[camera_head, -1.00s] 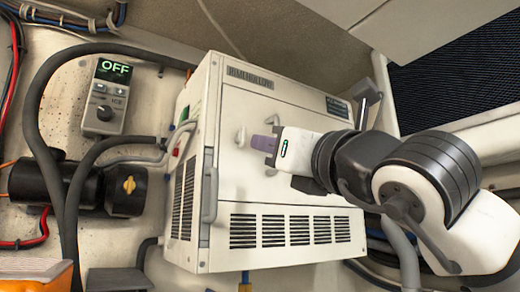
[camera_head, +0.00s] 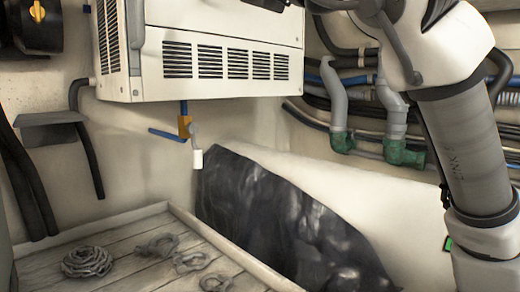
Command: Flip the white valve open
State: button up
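A small valve with a brass-coloured body (camera_head: 185,127) hangs under the white boxed unit, with a blue lever (camera_head: 167,135) pointing left. Just right of it a thin grey stem runs down to a small white cylindrical end (camera_head: 197,159). I cannot tell whether this white piece is the white valve's handle. My gripper is out of view above the frame's top edge. Only links of my arm show at the upper right and right side, well away from the valve.
The white vented unit (camera_head: 215,60) overhangs the valve. Below are a wooden platform (camera_head: 125,250) with rope coils (camera_head: 87,262) and a dark glossy sheet (camera_head: 290,225). Grey pipes with green fittings (camera_head: 404,152) and cables line the right wall. A dark bracket (camera_head: 48,130) juts out left.

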aim_at(193, 128)
jog(key=k, duration=1)
